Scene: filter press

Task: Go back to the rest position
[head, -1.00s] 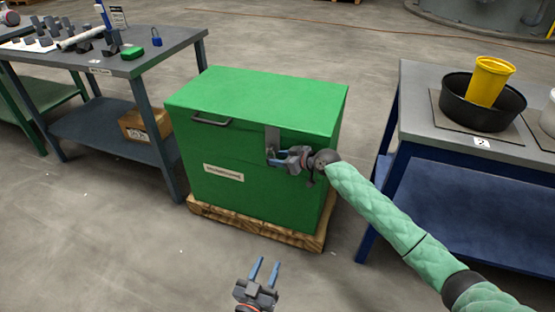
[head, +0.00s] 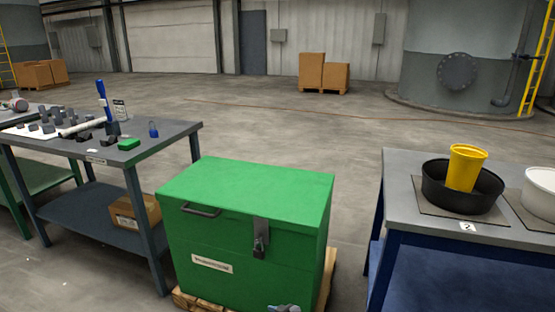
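The green lidded box (head: 245,192) stands shut on a wooden pallet in the middle of the head view. Its hasp (head: 261,232) hangs down the front, with what looks like a padlock (head: 259,247) at its lower end. Part of one of my grippers (head: 284,308) shows at the bottom edge, in front of the box's lower front. Most of it is cut off, so I cannot tell which one it is or whether it is open. No other part of my arms is in view.
A grey table (head: 180,133) at left holds a blue padlock (head: 153,130), a green item (head: 129,144) and several dark parts. A table at right (head: 402,165) holds a black basin (head: 432,193) with a yellow bucket (head: 466,167).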

